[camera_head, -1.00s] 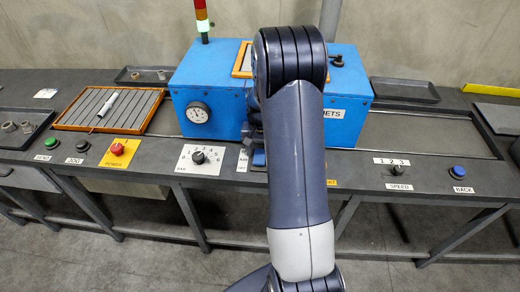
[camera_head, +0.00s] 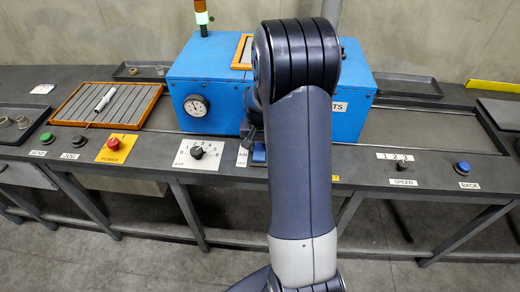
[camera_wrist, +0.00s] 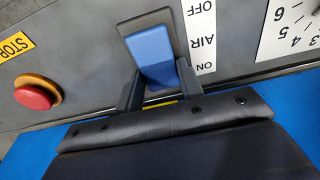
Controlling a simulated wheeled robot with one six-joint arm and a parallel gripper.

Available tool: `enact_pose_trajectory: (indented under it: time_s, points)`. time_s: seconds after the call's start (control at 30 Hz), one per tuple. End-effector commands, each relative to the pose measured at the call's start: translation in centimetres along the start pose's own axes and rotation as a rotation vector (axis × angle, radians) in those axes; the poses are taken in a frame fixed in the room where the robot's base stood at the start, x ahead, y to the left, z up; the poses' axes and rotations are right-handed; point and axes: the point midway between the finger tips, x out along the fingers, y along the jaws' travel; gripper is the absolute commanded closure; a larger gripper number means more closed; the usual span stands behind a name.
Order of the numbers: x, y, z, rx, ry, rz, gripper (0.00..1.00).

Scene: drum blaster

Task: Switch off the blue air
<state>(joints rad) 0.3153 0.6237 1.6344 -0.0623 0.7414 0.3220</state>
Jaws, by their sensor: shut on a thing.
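The blue air switch (camera_wrist: 150,54) is a blue rocker in a dark frame, with OFF, AIR and ON printed on a white label (camera_wrist: 198,35) to its right in the wrist view. My gripper (camera_wrist: 155,70) has one finger on each side of the rocker's ON end and is shut on it. Which way the rocker is tipped is hard to tell. In the head view, a small part of the blue switch (camera_head: 259,153) shows beside my arm, which hides most of the gripper.
A red STOP button (camera_wrist: 35,93) sits left of the switch in the wrist view. The blue machine box (camera_head: 210,80) stands behind the panel. A numbered knob (camera_head: 197,152), a red power button (camera_head: 113,143) and a blue back button (camera_head: 463,167) line the panel's front.

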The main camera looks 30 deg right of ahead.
Motion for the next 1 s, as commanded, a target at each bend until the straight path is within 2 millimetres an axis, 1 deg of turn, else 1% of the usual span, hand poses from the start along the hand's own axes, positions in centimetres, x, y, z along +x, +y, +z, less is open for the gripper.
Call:
enact_pose_trajectory:
  time_s: [0.03,0.07,0.33,0.77,0.8,1.0]
  points:
    - [0.48,-0.03,0.15,-0.001,0.032,-0.001,0.86]
    - [0.49,-0.05,0.21,-0.001,0.049,-0.002,0.86]
    - [0.09,-0.02,0.48,0.000,0.162,-0.001,0.86]
    - [-0.26,-0.02,0.50,0.000,0.183,-0.002,0.86]
    - [-0.26,-0.02,0.50,0.000,0.182,-0.002,0.61]
    - [-0.24,-0.02,0.52,0.000,0.181,-0.001,0.45]
